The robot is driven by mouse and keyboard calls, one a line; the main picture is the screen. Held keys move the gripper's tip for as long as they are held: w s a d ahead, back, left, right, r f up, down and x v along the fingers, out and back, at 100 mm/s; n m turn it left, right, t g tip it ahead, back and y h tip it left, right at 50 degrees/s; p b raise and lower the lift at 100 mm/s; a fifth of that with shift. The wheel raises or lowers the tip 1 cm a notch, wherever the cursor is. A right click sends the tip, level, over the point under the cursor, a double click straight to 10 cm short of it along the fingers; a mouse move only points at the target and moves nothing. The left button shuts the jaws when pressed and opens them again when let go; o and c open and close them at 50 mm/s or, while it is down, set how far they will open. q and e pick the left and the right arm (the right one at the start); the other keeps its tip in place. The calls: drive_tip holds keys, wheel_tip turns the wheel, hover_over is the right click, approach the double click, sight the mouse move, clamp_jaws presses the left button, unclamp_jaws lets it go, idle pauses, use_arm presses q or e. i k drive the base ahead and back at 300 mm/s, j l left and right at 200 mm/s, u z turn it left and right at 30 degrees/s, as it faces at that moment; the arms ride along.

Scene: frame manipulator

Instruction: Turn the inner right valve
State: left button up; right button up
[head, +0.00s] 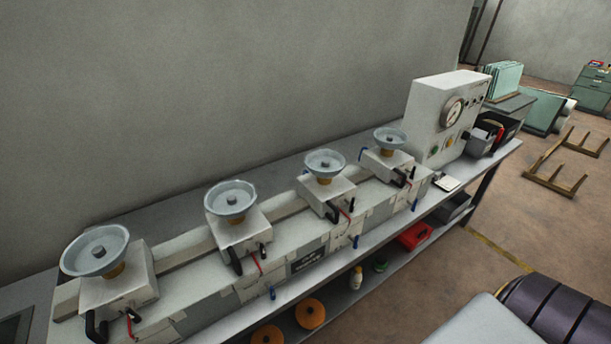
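Several grey round handwheel valves stand in a row on white blocks along a long white machine on a bench. The inner right valve (325,161) is the second from the right end of the row. It sits level on a brass-coloured stem above its block (326,190). The outer right valve (390,138) is further back. The inner left valve (230,200) and the outer left valve (95,251) are nearer. Black handles and thin red levers show on the front of the blocks. Neither of my grippers is in view, and nothing touches the valves.
A white gauge box (447,117) stands right of the valves. A black bin (490,133) is beyond it. The lower shelf holds a red box (414,235), a white bottle (356,278) and orange discs (310,313). A grey wall runs behind. A wooden frame (556,180) lies on the floor.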

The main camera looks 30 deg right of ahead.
sight(356, 241)
drive_tip(key=z, duration=1.45)
